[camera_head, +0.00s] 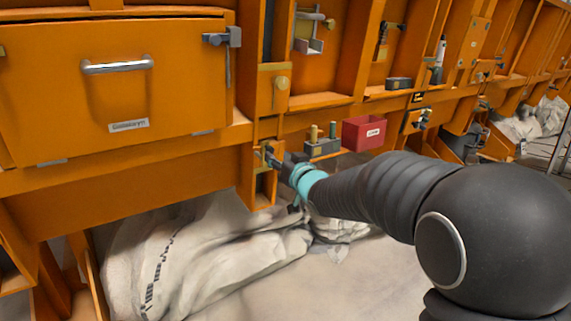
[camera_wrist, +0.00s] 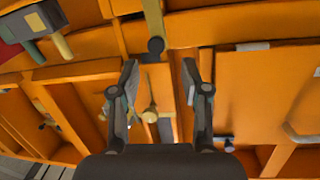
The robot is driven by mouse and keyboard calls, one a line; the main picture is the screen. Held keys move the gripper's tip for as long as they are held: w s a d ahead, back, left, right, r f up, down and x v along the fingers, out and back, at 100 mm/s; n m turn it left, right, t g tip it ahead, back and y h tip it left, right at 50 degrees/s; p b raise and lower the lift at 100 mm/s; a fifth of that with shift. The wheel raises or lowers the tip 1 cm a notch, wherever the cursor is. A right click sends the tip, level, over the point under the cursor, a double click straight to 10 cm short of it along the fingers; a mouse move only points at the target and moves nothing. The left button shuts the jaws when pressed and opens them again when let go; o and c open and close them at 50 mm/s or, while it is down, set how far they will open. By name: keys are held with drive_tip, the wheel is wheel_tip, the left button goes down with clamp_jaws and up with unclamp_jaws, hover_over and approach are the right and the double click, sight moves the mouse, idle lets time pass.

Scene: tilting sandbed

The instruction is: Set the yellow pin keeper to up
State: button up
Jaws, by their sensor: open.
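My gripper (camera_head: 278,159) is at the orange post below the shelf edge in the head view. In the wrist view my gripper (camera_wrist: 164,75) is open, with its two dark fingers apart and nothing held between them. My gripper partly hides the fitting at the post.
A red box (camera_head: 364,133) and a grey block with two pegs (camera_head: 323,146) stand to the right of my gripper. An orange drawer front with a handle (camera_head: 117,65) is at left. White sacks (camera_head: 215,245) lie below. Orange frames and ledges surround the gripper.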

drive_tip(key=shift+v, duration=1.95)
